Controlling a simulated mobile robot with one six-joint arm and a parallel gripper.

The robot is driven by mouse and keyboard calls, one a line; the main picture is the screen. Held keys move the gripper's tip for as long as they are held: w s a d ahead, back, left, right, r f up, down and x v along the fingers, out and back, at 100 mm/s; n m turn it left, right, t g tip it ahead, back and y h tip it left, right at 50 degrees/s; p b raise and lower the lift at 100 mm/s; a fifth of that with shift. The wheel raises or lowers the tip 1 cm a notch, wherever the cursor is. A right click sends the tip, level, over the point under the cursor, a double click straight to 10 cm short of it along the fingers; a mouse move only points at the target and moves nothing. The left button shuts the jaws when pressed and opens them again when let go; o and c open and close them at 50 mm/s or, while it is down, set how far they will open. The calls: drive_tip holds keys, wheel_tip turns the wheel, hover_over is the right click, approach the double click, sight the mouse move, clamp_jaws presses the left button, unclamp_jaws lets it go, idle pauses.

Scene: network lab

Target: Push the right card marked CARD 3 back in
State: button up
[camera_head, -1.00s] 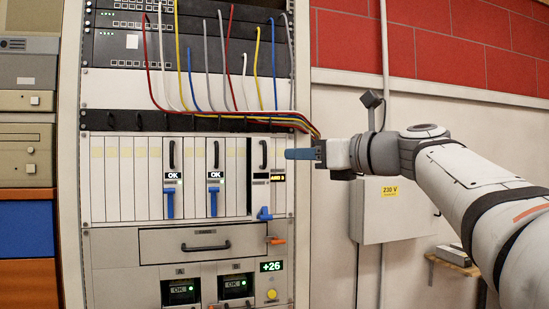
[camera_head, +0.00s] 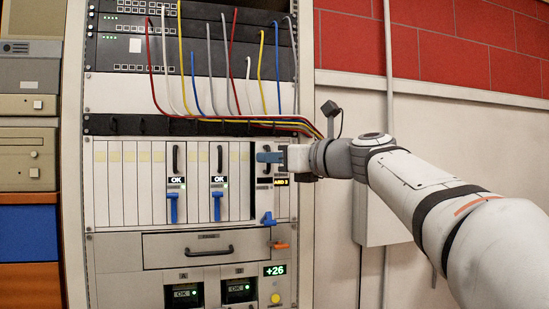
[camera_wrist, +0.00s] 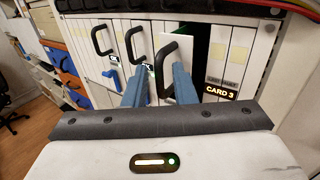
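The right card (camera_wrist: 178,38) is a white panel with a black handle. In the wrist view it stands out from its neighbours, with a dark gap on its right. The lit CARD 3 label (camera_wrist: 219,93) sits beside it and also shows in the head view (camera_head: 281,181). A blue lever (camera_head: 268,219) at the card's foot sticks out. My gripper (camera_wrist: 160,75) has its two blue fingers apart, around or just in front of the card's handle; I cannot tell if they touch it. In the head view my gripper (camera_head: 262,157) covers part of the card.
Two neighbouring cards with OK displays (camera_head: 174,181) (camera_head: 218,181) have blue levers hanging down. Coloured cables (camera_head: 230,60) hang above the card row. A grey wall box (camera_head: 385,220) stands to the right.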

clamp_jaws()
idle(0.3)
drive_tip(key=w+p, duration=0.1)
drive_tip(key=w, duration=0.1)
drive_tip(key=w+a+p, duration=0.1)
drive_tip(key=w, duration=0.1)
drive_tip(key=shift+w+a+p, duration=0.15)
drive_tip(key=shift+w+p, duration=0.15)
drive_tip(key=shift+o, duration=0.3)
unclamp_jaws()
drive_tip(key=shift+s, duration=0.15)
drive_tip(key=shift+o, duration=0.5)
